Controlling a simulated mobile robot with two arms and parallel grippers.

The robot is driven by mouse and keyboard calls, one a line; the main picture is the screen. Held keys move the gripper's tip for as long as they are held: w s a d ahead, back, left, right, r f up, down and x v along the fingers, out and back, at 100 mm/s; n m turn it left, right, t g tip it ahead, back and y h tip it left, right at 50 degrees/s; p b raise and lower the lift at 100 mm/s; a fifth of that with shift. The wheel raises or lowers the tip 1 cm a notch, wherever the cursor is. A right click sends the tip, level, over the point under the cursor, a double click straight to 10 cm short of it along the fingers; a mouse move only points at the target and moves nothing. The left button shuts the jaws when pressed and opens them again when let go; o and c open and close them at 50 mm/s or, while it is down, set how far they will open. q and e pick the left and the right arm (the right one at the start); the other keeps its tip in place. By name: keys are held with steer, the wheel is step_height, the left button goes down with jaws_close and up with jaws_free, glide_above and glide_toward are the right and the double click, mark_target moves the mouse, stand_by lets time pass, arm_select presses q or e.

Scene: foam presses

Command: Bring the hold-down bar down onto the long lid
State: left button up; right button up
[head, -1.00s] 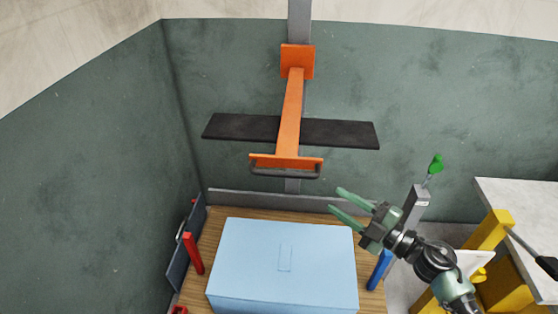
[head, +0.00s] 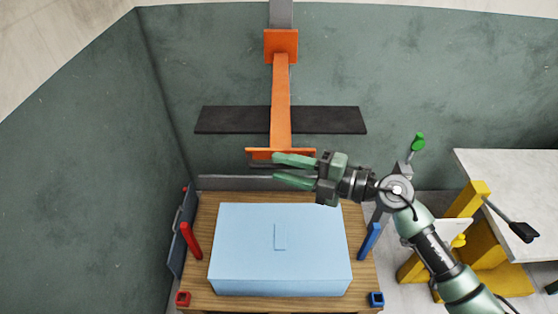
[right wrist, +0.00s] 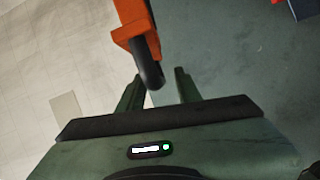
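The hold-down bar is an orange arm (head: 281,95) with a black crosspiece (head: 225,120), raised above the table on a grey column. A dark handle (head: 256,166) hangs at its front end, partly hidden behind my right gripper. My right gripper (head: 276,169) is open, its green fingers pointing left at the handle. In the right wrist view the handle (right wrist: 151,68) reaches between the fingertips or just in front of them; contact is unclear. The light blue box-like block (head: 240,250) with a small raised strip on top, apparently the long lid, sits below. My left gripper is out of view.
The block stands on a wooden table (head: 200,292). A red post (head: 191,241) and a blue post (head: 369,241) flank it. A grey post with a green knob (head: 417,142) stands behind my right arm. A pale bench with yellow parts (head: 510,175) is at right.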

steer(key=shift+x, duration=0.85)
steer(key=shift+d, duration=0.1)
jaws_close()
stand_by(0.7)
